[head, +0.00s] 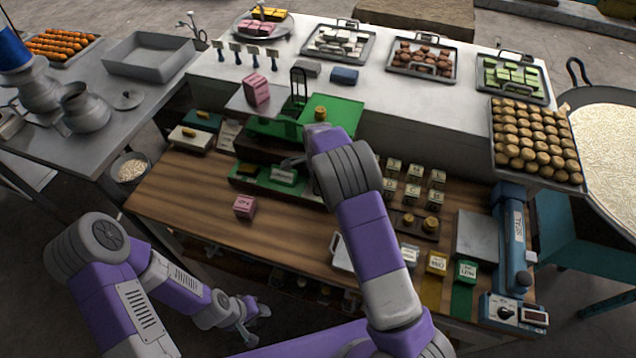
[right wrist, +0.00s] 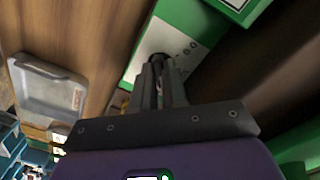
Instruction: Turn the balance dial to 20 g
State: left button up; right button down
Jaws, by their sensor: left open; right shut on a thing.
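The green balance (head: 345,115) stands at the back of the wooden table. A pink block (head: 256,89) rests on its left pan, and a brass weight (head: 320,113) shows at the right. My right gripper (head: 290,161) reaches to the balance's front. In the right wrist view its fingers (right wrist: 160,72) are shut on the dark balance dial (right wrist: 158,58), on a pale panel (right wrist: 160,38) with printed marks. The marks are only partly readable, and the dial's setting is hidden by the fingers. My left gripper (head: 246,333) is open and empty, low before the table's front edge.
Another pink block (head: 244,207) lies on the table (head: 185,200). Several small labelled cubes (head: 413,171) and brass weights (head: 431,223) sit right of my right arm. A grey tray (right wrist: 62,88) shows in the right wrist view. A blue device (head: 512,240) stands at the right end.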

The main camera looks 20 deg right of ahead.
jog(key=shift+w+r+m, duration=0.15)
jog(key=shift+m, duration=0.85)
jog(key=c, duration=1.2)
grip_release()
jog(key=shift+o, duration=0.2)
notch_tip(320, 180, up, 8)
jog(key=shift+f, duration=0.25)
jog(key=shift+f, duration=0.1)
